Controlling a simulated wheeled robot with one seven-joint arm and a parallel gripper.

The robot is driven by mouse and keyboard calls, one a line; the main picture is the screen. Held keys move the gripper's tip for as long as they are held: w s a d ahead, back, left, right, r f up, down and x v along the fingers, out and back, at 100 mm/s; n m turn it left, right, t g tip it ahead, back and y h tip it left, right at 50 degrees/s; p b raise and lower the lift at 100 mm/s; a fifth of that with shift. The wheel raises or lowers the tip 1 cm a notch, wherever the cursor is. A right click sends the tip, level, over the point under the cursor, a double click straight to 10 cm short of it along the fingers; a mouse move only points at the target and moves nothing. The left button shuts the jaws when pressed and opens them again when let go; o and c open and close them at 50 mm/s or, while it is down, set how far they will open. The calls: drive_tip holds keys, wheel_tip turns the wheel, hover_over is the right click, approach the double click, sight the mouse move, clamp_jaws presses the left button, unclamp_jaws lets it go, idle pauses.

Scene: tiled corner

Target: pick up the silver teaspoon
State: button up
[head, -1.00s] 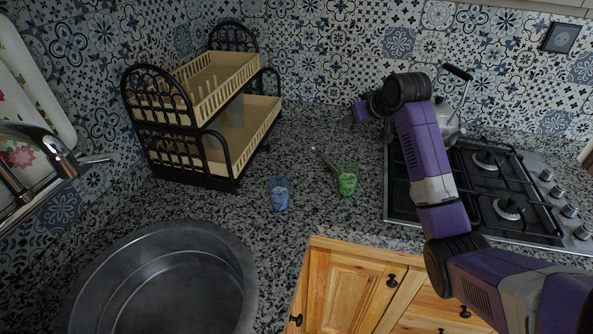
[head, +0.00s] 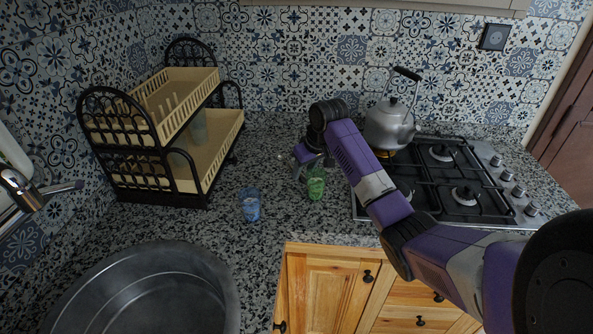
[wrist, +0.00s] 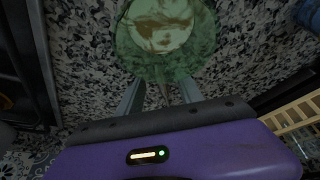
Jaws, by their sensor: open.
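In the head view my gripper (head: 304,172) is low behind and left of the green glass.
A blue glass (head: 250,204) stands left of the green one. A two-tier dish rack (head: 175,150) is at the left, a metal sink (head: 140,300) at the front left. A kettle (head: 390,125) sits on the gas stove (head: 445,180) at the right. Counter between rack and glasses is clear.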

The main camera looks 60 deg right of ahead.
drive_tip(key=shift+w+d+f, duration=0.15)
drive_tip(key=shift+f, duration=0.35)
clamp_jaws()
drive_tip(key=shift+r, duration=0.1)
